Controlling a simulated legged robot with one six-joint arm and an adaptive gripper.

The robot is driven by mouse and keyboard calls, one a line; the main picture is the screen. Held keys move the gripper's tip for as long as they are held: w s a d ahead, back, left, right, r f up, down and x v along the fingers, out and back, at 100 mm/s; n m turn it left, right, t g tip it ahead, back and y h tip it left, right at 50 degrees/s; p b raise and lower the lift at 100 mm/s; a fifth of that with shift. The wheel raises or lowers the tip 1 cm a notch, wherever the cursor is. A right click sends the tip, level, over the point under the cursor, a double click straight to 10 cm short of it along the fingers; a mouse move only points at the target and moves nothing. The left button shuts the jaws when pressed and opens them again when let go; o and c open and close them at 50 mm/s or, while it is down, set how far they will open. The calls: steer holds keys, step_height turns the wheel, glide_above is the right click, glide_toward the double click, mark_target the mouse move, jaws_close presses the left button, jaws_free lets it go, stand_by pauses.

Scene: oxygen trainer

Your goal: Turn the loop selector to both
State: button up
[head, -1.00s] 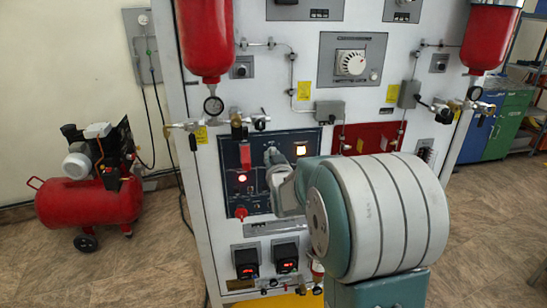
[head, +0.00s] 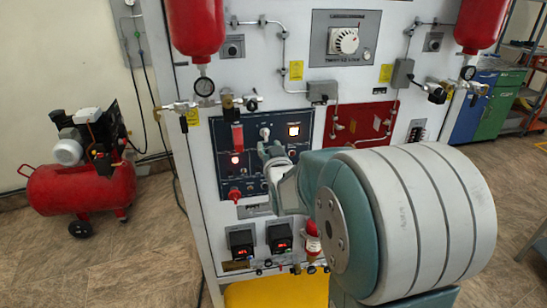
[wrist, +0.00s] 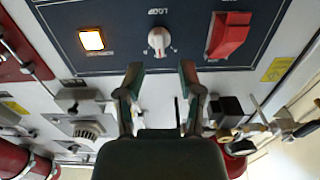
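The loop selector is a white knob (wrist: 159,39) under the label "LOOP" on the dark blue panel (wrist: 125,22). Its grip ridge looks roughly upright in the wrist view; the position markings are too small to read. It also shows in the head view (head: 265,133), just above my gripper (head: 271,153). In the wrist view my gripper (wrist: 160,73) is open, with its two fingers apart and nothing between them. The fingertips sit short of the knob in the picture, roughly centred on it, and do not appear to touch it.
A lit square lamp (head: 294,130) and a red switch cover (head: 237,137) flank the selector. A red knob (head: 235,195) is lower on the panel. Pipes and a gauge (head: 204,87) stick out above. A red compressor (head: 80,195) stands on the floor at left.

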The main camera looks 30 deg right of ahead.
steer(key=v, duration=0.6)
steer(key=shift+s, duration=0.15)
steer(key=shift+a, duration=0.1)
steer(key=s+a+f+n+g+y, duration=0.1)
steer(key=s+a+g+y, duration=0.1)
steer(key=s+a+g, duration=0.4)
steer(key=s+a+f+n+g+y, duration=0.2)
steer(key=s+a+g, duration=0.3)
steer(key=s, duration=1.2)
steer(key=a+y, duration=0.1)
steer(key=a, duration=0.1)
steer(key=shift+a+g, duration=0.3)
steer(key=shift+g, duration=0.1)
